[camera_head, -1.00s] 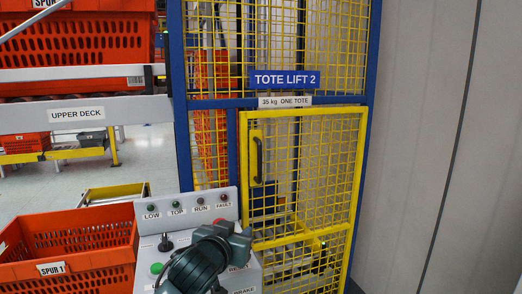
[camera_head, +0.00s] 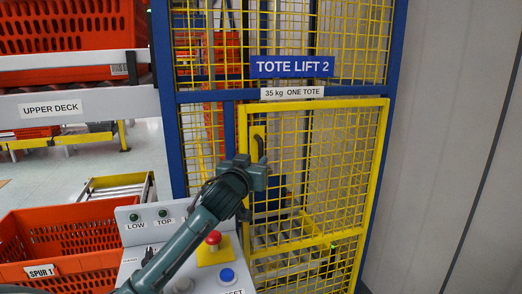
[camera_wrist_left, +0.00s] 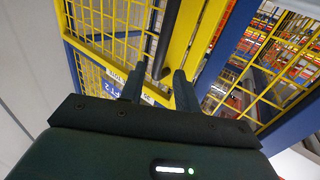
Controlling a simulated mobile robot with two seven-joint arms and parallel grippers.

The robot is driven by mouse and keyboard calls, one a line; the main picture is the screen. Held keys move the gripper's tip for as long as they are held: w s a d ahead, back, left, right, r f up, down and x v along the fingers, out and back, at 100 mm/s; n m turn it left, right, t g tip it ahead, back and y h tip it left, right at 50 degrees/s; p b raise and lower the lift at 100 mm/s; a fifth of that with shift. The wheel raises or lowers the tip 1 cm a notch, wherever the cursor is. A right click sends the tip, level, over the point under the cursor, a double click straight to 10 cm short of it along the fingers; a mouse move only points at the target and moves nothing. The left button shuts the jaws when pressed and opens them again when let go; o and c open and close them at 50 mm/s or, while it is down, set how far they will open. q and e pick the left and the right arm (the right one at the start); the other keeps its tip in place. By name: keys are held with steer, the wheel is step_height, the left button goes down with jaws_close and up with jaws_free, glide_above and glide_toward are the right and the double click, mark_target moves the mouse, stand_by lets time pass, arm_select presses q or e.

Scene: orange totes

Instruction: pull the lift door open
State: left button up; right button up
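The lift door (camera_head: 385,150) is a yellow-framed mesh panel under the TOTE LIFT 2 sign, and it looks closed in its blue frame. Its black upright handle (camera_head: 261,146) is on the left side of the door. My left gripper (camera_head: 257,172) is at the handle's lower part and hides some of it. In the left wrist view my left gripper (camera_wrist_left: 159,76) is open. The black handle (camera_wrist_left: 170,38) runs down between its two fingers, with a gap on each side. Whether the fingertips reach around it is unclear. My right gripper is not in view.
A grey control panel (camera_head: 132,240) with a red button (camera_head: 213,238) and a blue button (camera_head: 227,275) stands below my left arm. An orange tote (camera_head: 60,240) is at the lower left. A plain grey wall (camera_head: 450,150) is on the right.

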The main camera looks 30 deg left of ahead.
mark_target(260, 154)
arm_select(q)
steer(key=p+x, duration=0.1)
steer(key=x, duration=0.5)
steer(key=shift+w, duration=0.15)
steer(key=shift+c, duration=0.2)
jaws_close()
